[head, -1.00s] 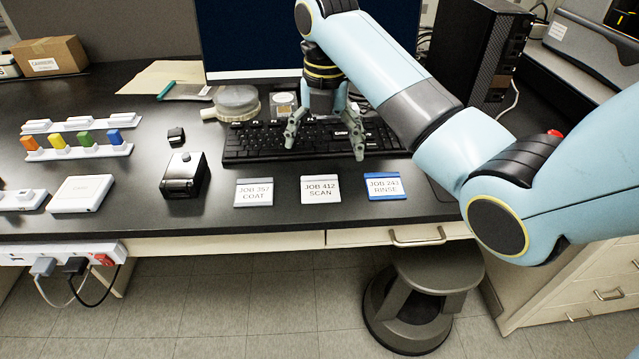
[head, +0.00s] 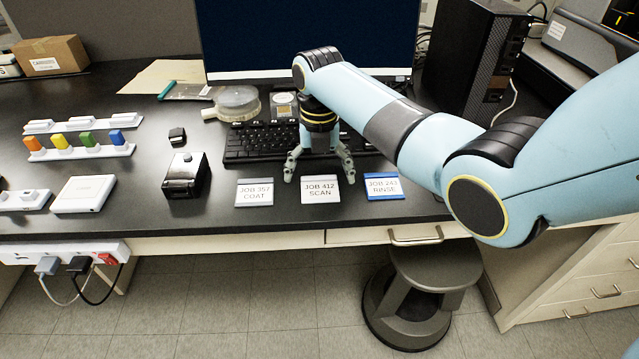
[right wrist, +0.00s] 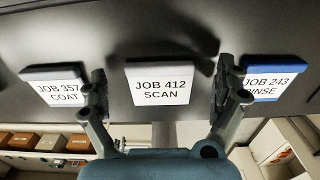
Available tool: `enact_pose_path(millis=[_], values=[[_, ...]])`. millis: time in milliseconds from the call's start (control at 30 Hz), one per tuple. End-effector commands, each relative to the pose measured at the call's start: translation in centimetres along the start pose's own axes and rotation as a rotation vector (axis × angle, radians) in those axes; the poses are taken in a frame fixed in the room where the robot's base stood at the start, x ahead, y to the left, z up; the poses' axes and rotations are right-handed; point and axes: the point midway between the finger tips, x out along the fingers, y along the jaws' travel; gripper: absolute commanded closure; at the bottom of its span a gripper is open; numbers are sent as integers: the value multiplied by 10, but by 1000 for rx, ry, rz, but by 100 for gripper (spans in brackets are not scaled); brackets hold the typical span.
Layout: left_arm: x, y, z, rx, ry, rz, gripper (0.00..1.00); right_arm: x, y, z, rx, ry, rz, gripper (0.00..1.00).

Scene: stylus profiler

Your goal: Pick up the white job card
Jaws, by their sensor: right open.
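The white job card, marked JOB 412 SCAN (head: 320,190), lies on the black bench between two other cards. It also shows in the right wrist view (right wrist: 158,83), centred between my fingers. My right gripper (head: 320,177) is open and empty, with its fingertips spread to either side of the card's far edge. In the right wrist view the right gripper (right wrist: 160,72) has one finger on each side of the card, apart from it. The exact height above the bench is hard to tell. My left gripper is not in view.
The grey-edged JOB 357 COAT card (head: 254,193) lies left, and the blue-edged JOB 243 RINSE card (head: 384,188) lies close right. A keyboard (head: 258,143) sits behind. A small black device (head: 185,174) stands farther left. The bench's front edge is just nearer.

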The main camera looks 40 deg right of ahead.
Motion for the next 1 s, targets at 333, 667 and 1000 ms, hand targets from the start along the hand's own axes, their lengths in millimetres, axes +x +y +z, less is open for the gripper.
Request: enact_pose_path(millis=[333,667,1000], values=[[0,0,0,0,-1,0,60,2,0,0,0,-1,1,15],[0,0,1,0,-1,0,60,2,0,0,1,-1,1,49],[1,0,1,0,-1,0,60,-6,0,1,1,-2,1,49]])
